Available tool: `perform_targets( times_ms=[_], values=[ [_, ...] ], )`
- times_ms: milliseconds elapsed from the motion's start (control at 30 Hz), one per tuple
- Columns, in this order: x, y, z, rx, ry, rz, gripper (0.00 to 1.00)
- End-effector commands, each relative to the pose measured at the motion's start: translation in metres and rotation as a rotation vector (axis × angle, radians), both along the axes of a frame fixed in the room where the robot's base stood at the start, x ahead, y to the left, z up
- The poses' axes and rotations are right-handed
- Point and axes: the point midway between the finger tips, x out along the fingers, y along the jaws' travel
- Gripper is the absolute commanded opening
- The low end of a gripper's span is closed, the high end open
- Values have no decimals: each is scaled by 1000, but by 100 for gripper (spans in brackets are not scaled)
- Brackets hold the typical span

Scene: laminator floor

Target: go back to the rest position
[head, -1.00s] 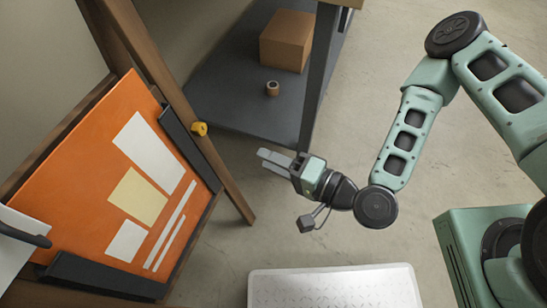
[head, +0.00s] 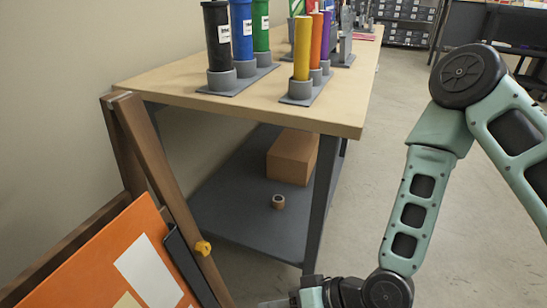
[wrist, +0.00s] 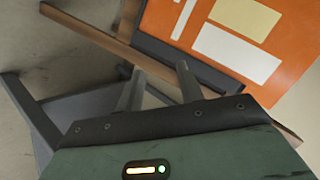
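My gripper (wrist: 160,78) shows in the wrist view with its two fingers apart and nothing between them, so it is open. In the head view my gripper (head: 280,302) is at the bottom edge, mostly cut off, and my arm bends down to it from the right. The gripper is in front of the shelf table and to the right of the orange board (head: 84,262), touching neither as far as I can see.
Floor (head: 375,165) to the right of the table is clear.

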Motion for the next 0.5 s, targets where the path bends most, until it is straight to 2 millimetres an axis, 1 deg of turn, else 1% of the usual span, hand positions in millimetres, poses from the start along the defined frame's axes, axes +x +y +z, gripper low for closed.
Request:
perform_targets(
  times_ms=[33,167,267,367,500],
  values=[
    [3,-5,2,-73,-32,49,37],
    [8,-23,7,-260,-72,148,37],
    [13,-39,18,-397,-95,201,37],
    [16,-55,34,-522,-109,238,37],
    [16,-76,64,-677,-113,264,37]
  ],
)
